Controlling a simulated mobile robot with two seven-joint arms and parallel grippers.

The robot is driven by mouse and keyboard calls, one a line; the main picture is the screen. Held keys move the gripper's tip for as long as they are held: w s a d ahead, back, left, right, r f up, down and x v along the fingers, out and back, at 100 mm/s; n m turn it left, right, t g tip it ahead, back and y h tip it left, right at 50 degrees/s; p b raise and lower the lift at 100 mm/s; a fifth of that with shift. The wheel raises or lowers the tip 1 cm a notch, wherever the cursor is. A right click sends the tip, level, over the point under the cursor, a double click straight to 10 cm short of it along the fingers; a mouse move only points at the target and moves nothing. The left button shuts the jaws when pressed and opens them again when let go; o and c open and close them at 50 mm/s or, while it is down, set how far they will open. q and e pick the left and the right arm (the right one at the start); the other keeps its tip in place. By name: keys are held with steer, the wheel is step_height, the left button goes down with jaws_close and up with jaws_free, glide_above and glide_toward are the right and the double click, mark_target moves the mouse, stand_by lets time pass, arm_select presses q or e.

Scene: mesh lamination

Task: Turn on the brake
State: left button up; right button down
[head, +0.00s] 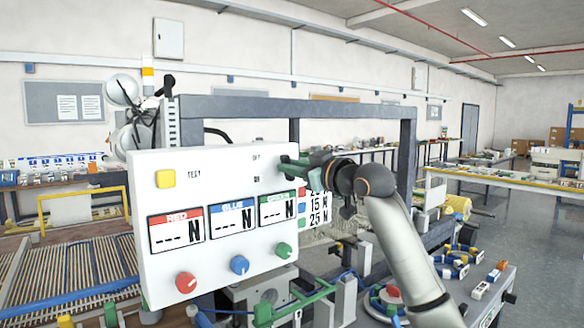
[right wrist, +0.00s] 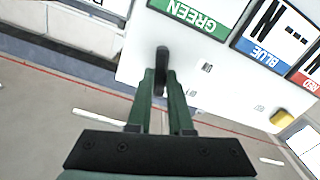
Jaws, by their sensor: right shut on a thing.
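A white control panel (head: 215,190) faces me, with small OFF and ON labels near its upper right corner. My right gripper (head: 286,165) is at that corner, and its fingers hide the switch there in the head view. In the right wrist view, the green fingers of my right gripper (right wrist: 161,82) are closed around a black switch lever (right wrist: 162,58) that stands out from the panel. I cannot tell whether the lever points to OFF or ON. My left gripper is not in view.
The panel also bears a yellow TEST button (head: 166,179), a red knob (head: 186,282), a blue knob (head: 239,264) and a green knob (head: 284,250). A grey frame (head: 240,108) stands behind it. Strips of mesh machinery lie at the left.

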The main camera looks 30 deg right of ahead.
stand_by(0.4)
steer(key=m+p, duration=0.2)
steer(key=m, duration=0.1)
steer(key=shift+m, duration=0.4)
steer(key=c, duration=0.8)
jaws_free()
steer(key=shift+d, duration=0.1)
